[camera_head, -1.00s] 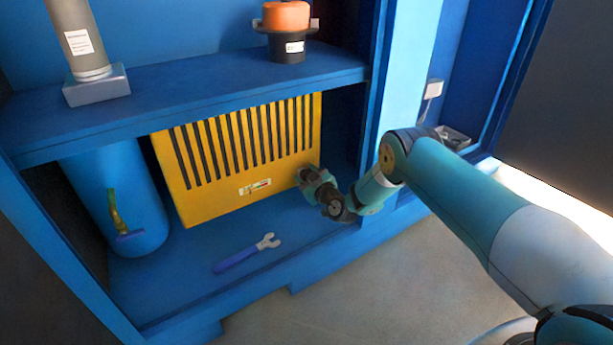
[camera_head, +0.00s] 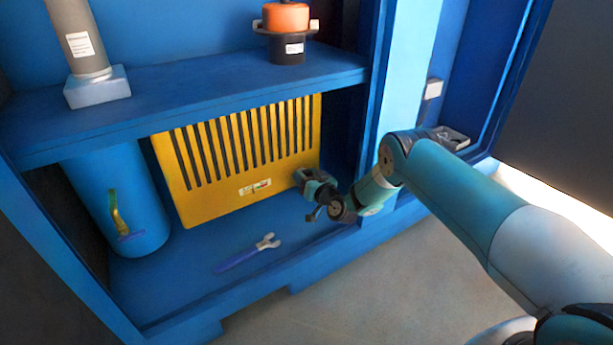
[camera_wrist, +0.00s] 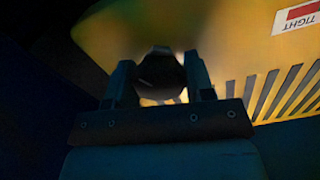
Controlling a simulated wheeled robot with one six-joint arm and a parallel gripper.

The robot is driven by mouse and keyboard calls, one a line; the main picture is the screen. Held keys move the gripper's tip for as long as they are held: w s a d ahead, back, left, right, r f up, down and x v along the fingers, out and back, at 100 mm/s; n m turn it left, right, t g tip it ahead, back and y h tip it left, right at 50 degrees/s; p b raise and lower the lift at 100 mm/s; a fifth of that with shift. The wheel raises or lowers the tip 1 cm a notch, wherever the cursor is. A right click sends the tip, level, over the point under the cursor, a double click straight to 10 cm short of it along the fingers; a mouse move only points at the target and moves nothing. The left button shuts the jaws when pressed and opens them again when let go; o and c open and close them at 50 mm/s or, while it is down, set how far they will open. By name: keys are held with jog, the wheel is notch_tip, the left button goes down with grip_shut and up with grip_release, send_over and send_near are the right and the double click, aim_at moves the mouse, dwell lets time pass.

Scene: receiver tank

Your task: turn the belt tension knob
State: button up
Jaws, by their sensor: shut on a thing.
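The belt tension knob (camera_wrist: 160,72) is a dark round knob on the lower right of the yellow slotted guard (camera_head: 205,200). In the wrist view it sits between the two fingers of my gripper (camera_wrist: 160,80), which is shut on it. In the head view my gripper (camera_head: 303,178) reaches the guard's right edge and hides the knob. A label reading TIGHT (camera_wrist: 298,16) shows on the guard at the upper right of the wrist view.
A blue-handled wrench (camera_head: 242,257) lies on the cabinet floor left of my arm. A blue tank (camera_head: 125,205) with a yellow-green lever stands at left. The shelf (camera_head: 190,95) above carries a grey cylinder (camera_head: 82,40) and an orange-capped black part (camera_head: 286,30).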

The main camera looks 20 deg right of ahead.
jog(key=shift+m, duration=0.9)
jog(key=shift+d, duration=0.1)
jog(key=o, duration=0.9)
jog(key=shift+s, duration=0.15)
jog(key=p+v, duration=1.7)
jog(key=p, duration=0.1)
